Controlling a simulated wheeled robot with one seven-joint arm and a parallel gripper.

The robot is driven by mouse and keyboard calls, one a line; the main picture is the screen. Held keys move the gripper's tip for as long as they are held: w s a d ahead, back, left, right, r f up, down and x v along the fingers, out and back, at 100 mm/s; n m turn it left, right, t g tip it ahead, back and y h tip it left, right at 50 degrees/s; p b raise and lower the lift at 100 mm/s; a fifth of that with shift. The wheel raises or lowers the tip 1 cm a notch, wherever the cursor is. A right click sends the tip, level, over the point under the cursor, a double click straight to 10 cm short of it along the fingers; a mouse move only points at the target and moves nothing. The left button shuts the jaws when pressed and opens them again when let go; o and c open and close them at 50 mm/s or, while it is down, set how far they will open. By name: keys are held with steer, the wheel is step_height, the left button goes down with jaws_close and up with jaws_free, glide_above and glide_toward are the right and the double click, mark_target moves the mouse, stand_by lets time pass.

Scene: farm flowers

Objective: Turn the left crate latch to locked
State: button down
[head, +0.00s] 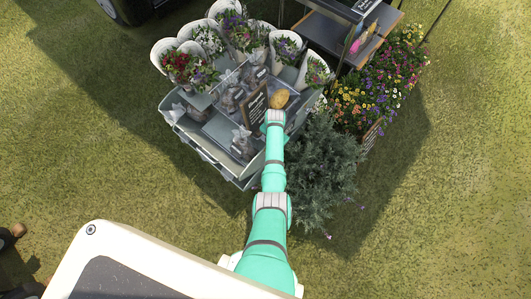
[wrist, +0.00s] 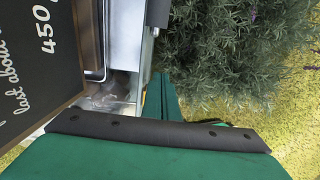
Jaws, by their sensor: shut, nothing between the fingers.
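The grey-green flower cart (head: 186,137) holds grey trays, and the end of my arm reaches over its right side in the head view. I cannot make out the left crate latch in either view. In the wrist view my gripper (wrist: 165,86) is shut and empty, its green fingers together beside a pale metal wall (wrist: 144,60). I cannot tell whether they touch it. A bent metal bar (wrist: 97,74) shows just left of that wall. In the head view the fingers are hidden by my arm or too small to tell.
A black chalkboard sign (wrist: 35,65) stands close on the left in the wrist view. A bushy grey-green plant (head: 322,165) is right of my arm. White flower buckets (head: 163,56) line the cart's back. Open grass (head: 120,170) lies left.

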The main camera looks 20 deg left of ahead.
steer(key=shift+w, duration=0.25)
stand_by(0.5)
step_height(320, 180, up, 16)
steer(key=shift+f, duration=0.25)
stand_by(1.1)
steer(key=shift+d, duration=0.1)
